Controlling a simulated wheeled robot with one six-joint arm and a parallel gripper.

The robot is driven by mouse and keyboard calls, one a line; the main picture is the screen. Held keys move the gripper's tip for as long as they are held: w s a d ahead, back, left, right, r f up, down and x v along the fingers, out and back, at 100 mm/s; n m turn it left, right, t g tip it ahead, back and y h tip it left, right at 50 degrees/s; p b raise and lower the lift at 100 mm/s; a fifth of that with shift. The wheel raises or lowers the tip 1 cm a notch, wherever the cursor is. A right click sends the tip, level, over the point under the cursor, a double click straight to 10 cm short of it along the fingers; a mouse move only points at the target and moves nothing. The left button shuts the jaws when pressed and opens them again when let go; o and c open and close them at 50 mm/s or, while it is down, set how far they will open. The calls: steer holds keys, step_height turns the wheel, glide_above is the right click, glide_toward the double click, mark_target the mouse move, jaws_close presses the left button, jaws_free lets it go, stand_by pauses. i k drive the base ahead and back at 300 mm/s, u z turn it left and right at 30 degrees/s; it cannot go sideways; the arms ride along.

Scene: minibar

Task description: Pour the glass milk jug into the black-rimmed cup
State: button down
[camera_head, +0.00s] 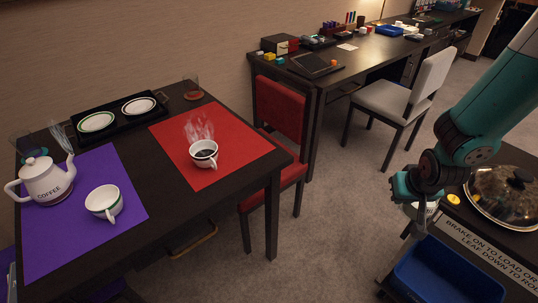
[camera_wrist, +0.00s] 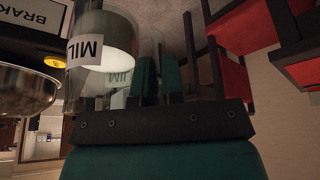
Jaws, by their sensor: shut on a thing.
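The black-rimmed cup (camera_head: 206,161), white with dark steaming coffee in it, stands upright on the red mat (camera_head: 228,137) on the dark table. My gripper (camera_head: 412,188) is at the right of the head view, well apart from the cup, over the edge of the cart. It is shut on the glass milk jug (camera_head: 428,208), which is mostly hidden behind the gripper there. In the wrist view the jug (camera_wrist: 97,52) shows clear glass with white milk and a "MIL…" label; the teal fingers (camera_wrist: 160,78) are at its handle side.
A white coffee pot (camera_head: 45,182) and a green-rimmed cup (camera_head: 104,202) stand on the purple mat (camera_head: 100,240). A black tray holds two plates behind. A red chair (camera_head: 280,110) stands beside the table. The cart carries a domed lid (camera_head: 503,195) and a blue bin (camera_head: 445,275). Open floor lies between table and cart.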

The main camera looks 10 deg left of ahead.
mark_target(204, 153)
steer(key=k, duration=0.35)
steer(key=u, duration=0.95)
steer(key=i, duration=0.2)
steer(key=z, duration=0.05)
